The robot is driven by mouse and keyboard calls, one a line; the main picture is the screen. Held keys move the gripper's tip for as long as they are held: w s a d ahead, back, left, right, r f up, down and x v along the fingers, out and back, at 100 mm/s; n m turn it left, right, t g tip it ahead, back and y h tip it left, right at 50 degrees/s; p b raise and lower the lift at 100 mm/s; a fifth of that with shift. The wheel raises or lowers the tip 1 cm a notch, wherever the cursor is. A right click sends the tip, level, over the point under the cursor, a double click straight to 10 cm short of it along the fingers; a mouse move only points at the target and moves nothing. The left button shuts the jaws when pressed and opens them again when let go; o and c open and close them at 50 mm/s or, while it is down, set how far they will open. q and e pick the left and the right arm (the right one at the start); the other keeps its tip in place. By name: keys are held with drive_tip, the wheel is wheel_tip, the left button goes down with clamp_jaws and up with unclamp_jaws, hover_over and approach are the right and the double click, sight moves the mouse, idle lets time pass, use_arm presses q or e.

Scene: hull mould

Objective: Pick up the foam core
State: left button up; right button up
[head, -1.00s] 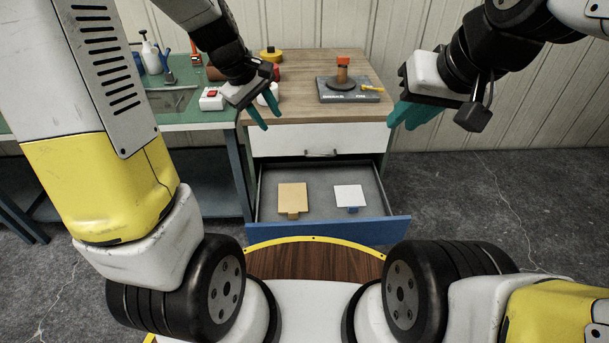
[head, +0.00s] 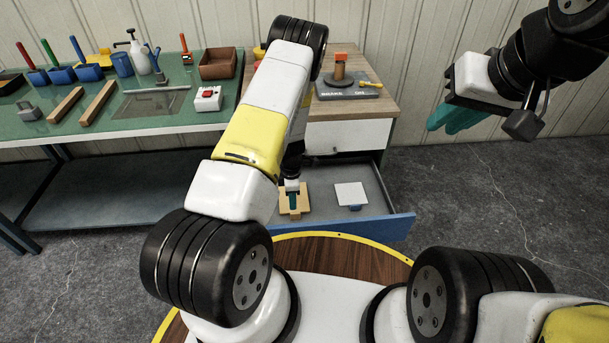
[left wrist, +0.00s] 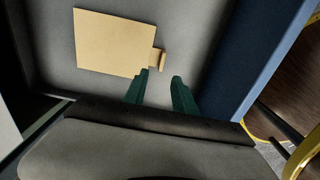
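A tan square panel with a small tan grip block (left wrist: 157,60), which I take to be the foam core (left wrist: 115,43), lies flat in the open drawer. It also shows in the head view (head: 285,203), partly covered by my left gripper. My left gripper (left wrist: 160,76) points down into the drawer at the block. Its green fingers are apart, with the block just ahead of the gap between the tips and nothing held. In the head view the left gripper (head: 293,200) is partly hidden by its wrist. My right gripper (head: 455,118) hangs high right, away from the drawer; its fingers overlap.
A white square panel (head: 350,192) with a blue block lies right of the tan one. The drawer's blue front (head: 365,230) and grey walls bound the space. A scale (head: 348,88) stands on the cabinet above. The green bench (head: 150,118) at left carries several tools.

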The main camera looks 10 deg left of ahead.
use_arm(q)
wheel_tip(320, 180, down, 7)
drive_tip(key=shift+d+f, duration=0.1)
drive_tip(key=shift+f, duration=0.05)
drive_tip(key=shift+c, duration=0.4)
clamp_jaws()
